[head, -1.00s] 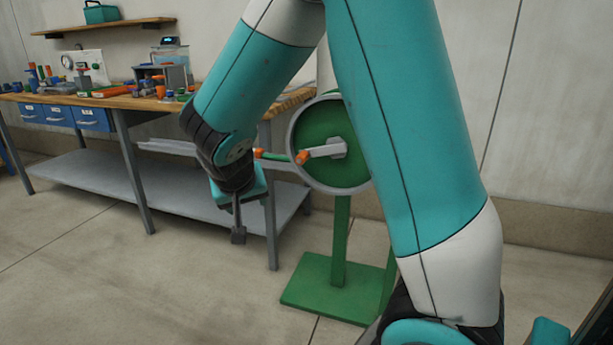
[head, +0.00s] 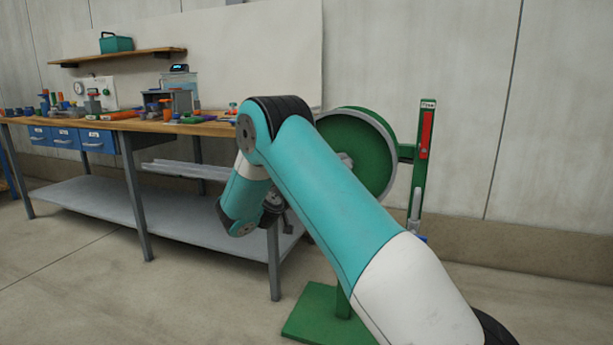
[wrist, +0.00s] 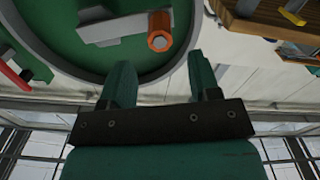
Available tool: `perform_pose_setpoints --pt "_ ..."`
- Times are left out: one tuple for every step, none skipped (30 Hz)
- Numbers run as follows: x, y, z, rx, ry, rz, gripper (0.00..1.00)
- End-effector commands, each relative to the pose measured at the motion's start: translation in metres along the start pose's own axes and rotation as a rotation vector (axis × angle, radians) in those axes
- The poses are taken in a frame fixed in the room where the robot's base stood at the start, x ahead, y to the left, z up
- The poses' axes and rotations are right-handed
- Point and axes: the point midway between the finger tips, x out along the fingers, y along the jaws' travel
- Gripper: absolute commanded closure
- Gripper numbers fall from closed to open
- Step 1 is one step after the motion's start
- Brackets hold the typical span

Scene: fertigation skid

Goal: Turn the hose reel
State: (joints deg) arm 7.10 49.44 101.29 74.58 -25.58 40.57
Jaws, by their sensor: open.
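The hose reel (head: 380,140) is a green drum with a grey rim on a green stand, behind my arm in the head view. In the wrist view the reel (wrist: 60,45) fills the upper left. Its grey crank arm (wrist: 113,27) ends in an orange handle (wrist: 160,32). My gripper (wrist: 161,78) is open and empty, its two dark green fingers apart. The handle shows just beyond the fingertips, roughly in line with the gap and not between them. In the head view my arm hides the handle and most of the crank and gripper.
A workbench (head: 170,126) with several tools and blue drawers (head: 98,141) stands left of the reel, with a grey lower shelf (head: 150,208). A green post with a red strip (head: 426,135) stands right of the reel. The floor at front left is clear.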

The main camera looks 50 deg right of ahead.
Motion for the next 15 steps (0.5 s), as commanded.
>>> perform_pose_setpoints --pt "0.013 0.001 0.001 0.003 -0.002 0.005 0.44" --pt "0.020 0.001 0.001 0.003 -0.002 0.006 0.44" --pt "0.029 0.001 0.001 0.003 -0.001 0.005 0.44" --pt "0.035 0.001 0.001 0.002 0.000 0.004 0.44" --pt "0.042 0.001 0.001 0.003 -0.001 0.004 0.44" --pt "0.049 0.001 0.001 0.003 -0.001 0.004 0.44" --pt "0.055 0.001 0.001 0.002 -0.001 0.004 0.44" --pt "0.060 0.001 0.001 0.002 -0.001 0.004 0.44" --pt "0.065 0.001 0.001 0.001 -0.001 0.003 0.44" --pt "0.069 0.001 0.001 0.002 -0.002 0.003 0.44" --pt "0.073 0.000 0.001 0.001 -0.002 0.002 0.44" --pt "0.077 0.000 0.001 0.001 -0.002 0.002 0.44" --pt "0.079 0.000 0.001 0.001 -0.002 0.002 0.44" --pt "0.081 0.000 0.001 0.000 -0.002 0.001 0.44" --pt "0.084 0.000 0.001 0.000 -0.001 0.000 0.44"
